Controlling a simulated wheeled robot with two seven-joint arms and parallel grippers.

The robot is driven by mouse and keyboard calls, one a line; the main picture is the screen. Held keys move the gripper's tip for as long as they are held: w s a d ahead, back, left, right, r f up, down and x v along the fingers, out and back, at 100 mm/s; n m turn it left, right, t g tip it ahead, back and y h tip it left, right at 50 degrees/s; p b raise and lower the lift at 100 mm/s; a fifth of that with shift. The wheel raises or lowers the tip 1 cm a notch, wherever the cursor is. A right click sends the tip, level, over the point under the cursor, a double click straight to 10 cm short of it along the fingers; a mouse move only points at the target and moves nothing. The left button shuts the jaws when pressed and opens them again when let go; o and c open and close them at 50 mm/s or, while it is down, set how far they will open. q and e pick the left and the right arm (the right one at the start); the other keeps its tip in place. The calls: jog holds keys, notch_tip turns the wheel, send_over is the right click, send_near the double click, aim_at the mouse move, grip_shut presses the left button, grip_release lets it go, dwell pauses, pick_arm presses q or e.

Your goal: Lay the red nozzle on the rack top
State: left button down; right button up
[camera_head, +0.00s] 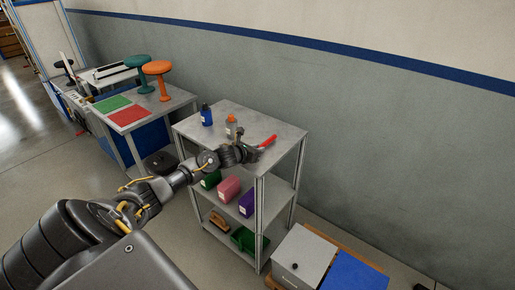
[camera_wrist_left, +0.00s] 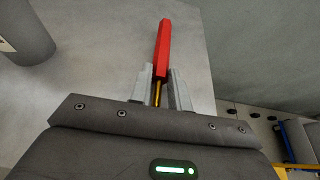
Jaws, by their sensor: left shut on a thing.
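The red nozzle (camera_head: 267,141) is a slim red stick at the tip of my left gripper (camera_head: 252,151), over the right part of the rack top (camera_head: 262,119). In the left wrist view the red nozzle (camera_wrist_left: 162,48) points away from me, with a thin yellow-gold stem between the two grey fingers. My left gripper (camera_wrist_left: 160,88) is shut on it. The grey rack top (camera_wrist_left: 100,40) lies beneath it; I cannot tell whether the nozzle touches it. My right gripper is not in view.
A blue bottle (camera_head: 206,115) and an orange-topped bottle (camera_head: 231,126) stand on the rack top. Coloured boxes sit on the shelf below. A wall runs behind the rack. The far right of the rack top is clear.

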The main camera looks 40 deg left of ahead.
pick_arm(q)
jog(key=shift+f, duration=0.2)
jog(key=shift+f, duration=0.2)
jog(key=c, duration=1.3)
grip_release()
